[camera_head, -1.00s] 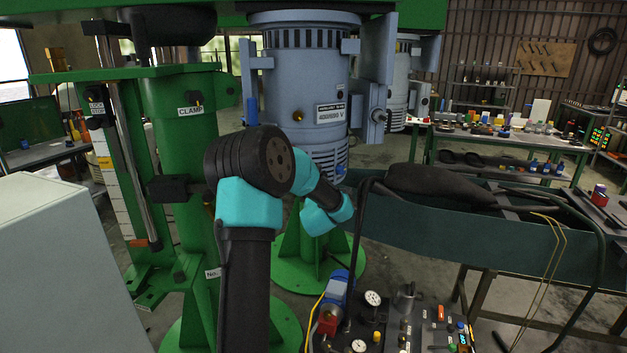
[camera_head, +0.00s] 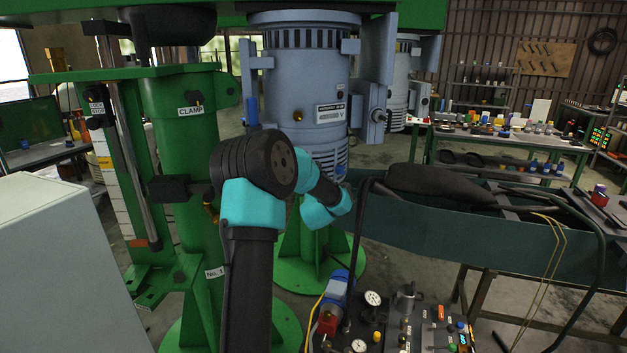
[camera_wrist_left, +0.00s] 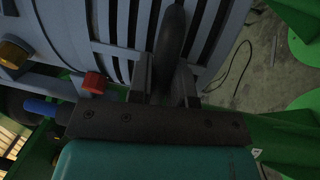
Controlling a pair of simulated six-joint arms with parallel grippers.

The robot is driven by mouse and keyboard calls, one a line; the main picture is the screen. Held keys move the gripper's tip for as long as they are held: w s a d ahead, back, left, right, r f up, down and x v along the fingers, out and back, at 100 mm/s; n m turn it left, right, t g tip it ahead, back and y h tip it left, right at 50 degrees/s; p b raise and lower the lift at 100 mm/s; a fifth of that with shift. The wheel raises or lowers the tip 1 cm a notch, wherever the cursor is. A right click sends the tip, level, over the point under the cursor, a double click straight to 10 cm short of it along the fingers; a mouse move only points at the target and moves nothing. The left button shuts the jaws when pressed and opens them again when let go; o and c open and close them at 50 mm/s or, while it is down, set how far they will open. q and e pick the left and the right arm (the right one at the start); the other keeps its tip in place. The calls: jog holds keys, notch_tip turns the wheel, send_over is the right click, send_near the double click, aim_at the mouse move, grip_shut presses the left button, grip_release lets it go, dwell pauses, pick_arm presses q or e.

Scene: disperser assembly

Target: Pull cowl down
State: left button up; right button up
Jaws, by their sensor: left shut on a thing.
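The blue-grey motor housing (camera_head: 303,95) hangs upright under the green beam. A louvred section (camera_head: 336,160), which I take for the cowl, shows at its lower end, partly hidden by my left arm. In the left wrist view a slotted blue-grey surface (camera_wrist_left: 119,35) curves across the top. My left gripper (camera_wrist_left: 168,85) is shut on a dark curved handle (camera_wrist_left: 172,40) in front of this surface. The head view hides this grip behind my arm. My right gripper is in neither view.
A green column (camera_head: 188,140) marked CLAMP stands left of the housing. A long dark green trough (camera_head: 440,230) lies to the right. A panel with gauges (camera_head: 373,298) is at the bottom. In the wrist view a red knob (camera_wrist_left: 95,82) sits left of the gripper.

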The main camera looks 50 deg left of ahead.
pick_arm(q)
grip_shut()
notch_tip(320, 180, down, 10)
jog(key=shift+r, duration=0.25)
jog(key=o, duration=0.7)
grip_release()
jog(key=shift+o, duration=0.4)
jog(key=shift+d, duration=0.1)
jog(key=v, duration=1.7)
